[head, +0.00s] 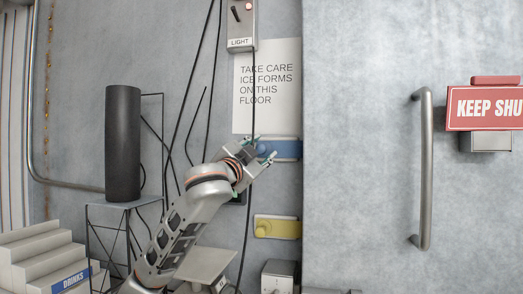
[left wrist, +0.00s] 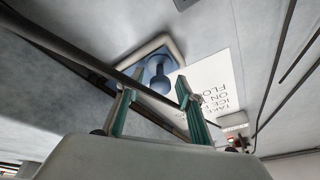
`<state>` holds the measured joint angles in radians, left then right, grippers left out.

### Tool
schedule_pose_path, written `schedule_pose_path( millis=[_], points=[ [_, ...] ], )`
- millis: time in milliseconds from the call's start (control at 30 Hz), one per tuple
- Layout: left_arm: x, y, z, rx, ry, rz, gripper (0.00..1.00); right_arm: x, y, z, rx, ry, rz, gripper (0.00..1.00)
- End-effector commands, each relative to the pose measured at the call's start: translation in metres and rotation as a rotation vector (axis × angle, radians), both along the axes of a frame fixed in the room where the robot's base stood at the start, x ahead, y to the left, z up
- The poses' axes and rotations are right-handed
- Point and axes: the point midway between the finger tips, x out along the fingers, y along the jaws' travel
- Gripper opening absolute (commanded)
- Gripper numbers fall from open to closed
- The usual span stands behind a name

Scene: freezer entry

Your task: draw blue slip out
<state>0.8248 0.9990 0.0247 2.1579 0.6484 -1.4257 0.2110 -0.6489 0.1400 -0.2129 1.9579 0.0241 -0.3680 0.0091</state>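The blue slip (head: 286,149) sits in a pale frame on the grey wall, just below the paper notice in the head view. It has a round blue knob at its left end. My left gripper (head: 259,151) is at that knob, with its fingers apart and covering part of it. In the left wrist view, the blue slip (left wrist: 159,66) and its knob show between the two green-edged fingers of my gripper (left wrist: 157,88). I cannot tell whether a finger touches the knob. My right gripper is not in view.
A yellow slip (head: 280,228) with a knob is mounted below the blue one. A dark cable hangs beside my left gripper. A black cylinder (head: 123,143) stands on a wire stand at left. A door handle (head: 426,170) and red sign (head: 487,108) are at right.

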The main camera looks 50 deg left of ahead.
Motion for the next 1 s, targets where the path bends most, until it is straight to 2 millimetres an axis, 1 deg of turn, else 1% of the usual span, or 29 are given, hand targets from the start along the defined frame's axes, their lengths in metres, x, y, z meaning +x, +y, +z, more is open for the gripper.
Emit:
schedule_pose_path(
  millis=[167,400,600,767,1000],
  points=[
    [-0.007,-0.003,-0.003,0.001,0.002,-0.001,0.37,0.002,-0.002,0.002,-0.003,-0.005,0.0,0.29],
    [-0.04,-0.017,-0.013,0.002,0.001,-0.002,0.37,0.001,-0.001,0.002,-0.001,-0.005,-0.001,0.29],
    [-0.062,-0.025,-0.019,0.001,0.0,0.0,0.37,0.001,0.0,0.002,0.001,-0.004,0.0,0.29],
    [-0.067,-0.027,-0.021,0.0,0.0,0.0,0.37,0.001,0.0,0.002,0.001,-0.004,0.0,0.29],
    [-0.067,-0.027,-0.021,0.0,0.0,0.0,0.37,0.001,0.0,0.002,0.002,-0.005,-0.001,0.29]
  ],
)
